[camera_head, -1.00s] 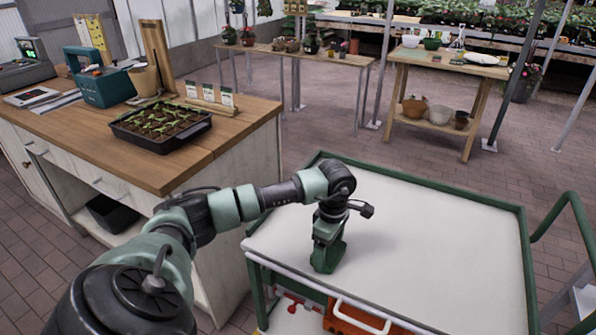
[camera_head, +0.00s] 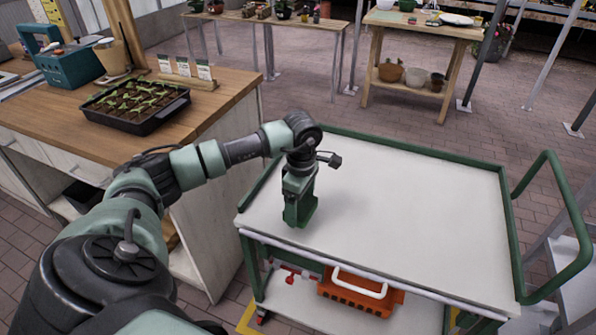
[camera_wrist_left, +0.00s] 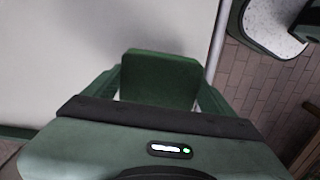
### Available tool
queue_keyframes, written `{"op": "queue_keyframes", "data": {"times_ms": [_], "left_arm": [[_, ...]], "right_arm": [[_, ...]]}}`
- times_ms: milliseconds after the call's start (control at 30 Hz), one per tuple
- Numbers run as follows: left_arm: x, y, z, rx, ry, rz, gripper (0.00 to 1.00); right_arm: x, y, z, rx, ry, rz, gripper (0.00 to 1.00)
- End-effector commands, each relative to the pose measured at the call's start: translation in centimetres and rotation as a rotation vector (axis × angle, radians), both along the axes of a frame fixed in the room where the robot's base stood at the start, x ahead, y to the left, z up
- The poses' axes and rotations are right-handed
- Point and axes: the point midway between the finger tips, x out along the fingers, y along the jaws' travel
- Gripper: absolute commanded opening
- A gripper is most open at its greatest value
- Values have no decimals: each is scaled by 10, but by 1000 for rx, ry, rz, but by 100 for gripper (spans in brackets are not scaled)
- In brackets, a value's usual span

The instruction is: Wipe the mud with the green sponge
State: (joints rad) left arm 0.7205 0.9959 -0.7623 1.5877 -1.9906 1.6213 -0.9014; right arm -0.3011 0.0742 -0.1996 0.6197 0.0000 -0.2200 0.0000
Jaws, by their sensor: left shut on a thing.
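My left gripper (camera_head: 299,212) points down at the left part of the white cart top (camera_head: 400,215). In the left wrist view the gripper (camera_wrist_left: 158,95) is shut on the green sponge (camera_wrist_left: 160,75), which sits between its two fingers. In the head view the sponge is hard to tell apart from the green gripper, and I cannot tell whether it touches the cart top. I see no clear mud on the cart top. My right gripper is not in view.
The cart has a raised green rim and a green handle (camera_head: 566,195) at right. An orange crate (camera_head: 360,292) is on its lower shelf. A wooden bench (camera_head: 215,95) with a seedling tray (camera_head: 135,105) stands at left. Most of the cart top is clear.

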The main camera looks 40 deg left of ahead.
Motion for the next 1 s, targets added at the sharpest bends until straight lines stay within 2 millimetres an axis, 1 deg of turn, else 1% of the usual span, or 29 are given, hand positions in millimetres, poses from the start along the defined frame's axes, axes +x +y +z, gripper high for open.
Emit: {"op": "queue_keyframes", "data": {"times_ms": [33, 200, 433, 567, 1000], "left_arm": [[0, 2, 9, 2, -2, 2, 47], [-1, 5, 24, 2, -3, 7, 47], [-3, 8, 43, 1, -2, 12, 47], [-3, 9, 47, 0, -1, 14, 47], [-3, 9, 46, 0, -2, 14, 47]], "right_arm": [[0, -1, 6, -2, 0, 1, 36], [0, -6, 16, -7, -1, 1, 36], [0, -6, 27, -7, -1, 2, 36], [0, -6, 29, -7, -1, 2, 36], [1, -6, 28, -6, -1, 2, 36]]}}
